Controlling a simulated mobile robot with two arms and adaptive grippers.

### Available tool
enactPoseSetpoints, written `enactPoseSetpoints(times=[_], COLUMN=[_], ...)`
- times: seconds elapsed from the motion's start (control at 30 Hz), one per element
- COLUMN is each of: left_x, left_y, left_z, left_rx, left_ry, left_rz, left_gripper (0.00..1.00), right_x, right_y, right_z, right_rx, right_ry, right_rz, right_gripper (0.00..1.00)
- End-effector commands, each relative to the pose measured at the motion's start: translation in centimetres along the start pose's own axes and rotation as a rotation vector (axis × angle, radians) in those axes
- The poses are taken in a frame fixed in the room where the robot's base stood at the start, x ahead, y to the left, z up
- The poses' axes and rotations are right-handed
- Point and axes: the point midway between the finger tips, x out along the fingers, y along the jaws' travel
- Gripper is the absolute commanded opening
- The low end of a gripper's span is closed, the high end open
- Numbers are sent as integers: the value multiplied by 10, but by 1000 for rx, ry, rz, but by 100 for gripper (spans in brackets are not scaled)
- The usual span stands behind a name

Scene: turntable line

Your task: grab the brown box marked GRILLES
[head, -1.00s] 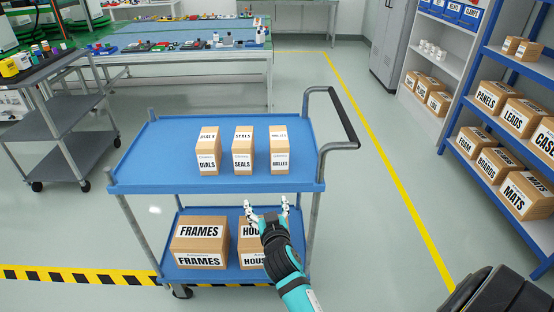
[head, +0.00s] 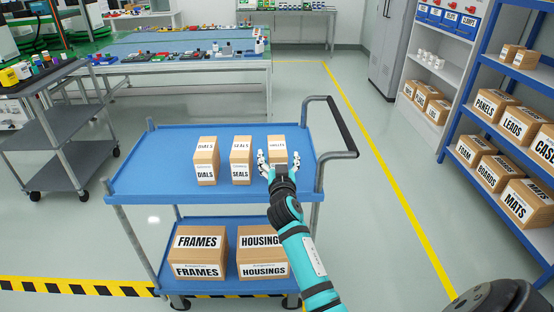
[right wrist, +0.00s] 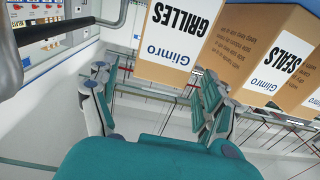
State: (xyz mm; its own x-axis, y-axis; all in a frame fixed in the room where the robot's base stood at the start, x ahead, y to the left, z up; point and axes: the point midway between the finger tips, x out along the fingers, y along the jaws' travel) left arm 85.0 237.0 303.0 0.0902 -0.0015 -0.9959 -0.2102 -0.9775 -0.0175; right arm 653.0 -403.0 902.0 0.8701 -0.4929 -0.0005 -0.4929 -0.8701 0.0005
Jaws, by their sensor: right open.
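The brown box marked GRILLES (head: 277,143) stands upright on the blue top shelf of the cart, at the right end of a row of three. In the head view its front label is partly hidden by my right gripper (head: 279,162), which is open at its near side. In the right wrist view the GRILLES box (right wrist: 180,32) appears at the top, ahead of the two spread fingers (right wrist: 150,85); nothing is held. My left gripper is not in view.
The SEALS box (head: 241,160) stands close to the left of GRILLES, with DIALS (head: 206,160) beyond it. The cart's handle (head: 345,125) is to the right. FRAMES (head: 198,253) and HOUSINGS (head: 262,254) sit on the lower shelf. The top shelf (head: 150,165) is clear at left.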

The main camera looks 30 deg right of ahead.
Motion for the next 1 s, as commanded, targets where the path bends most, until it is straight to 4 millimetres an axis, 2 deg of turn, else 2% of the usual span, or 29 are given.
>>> enactPoseSetpoints(times=[0.3,0.4,0.7,1.0], left_x=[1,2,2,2], left_y=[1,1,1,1], left_z=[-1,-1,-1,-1], left_rx=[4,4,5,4], left_ry=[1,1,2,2], left_rz=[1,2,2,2], left_gripper=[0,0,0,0], right_x=[44,54,57,57], right_y=[0,0,0,0], right_z=[0,0,0,0], right_rx=[-1,0,0,0], right_ry=[1,0,0,0], right_rz=[0,0,0,-1], right_gripper=[81,81,79,40])
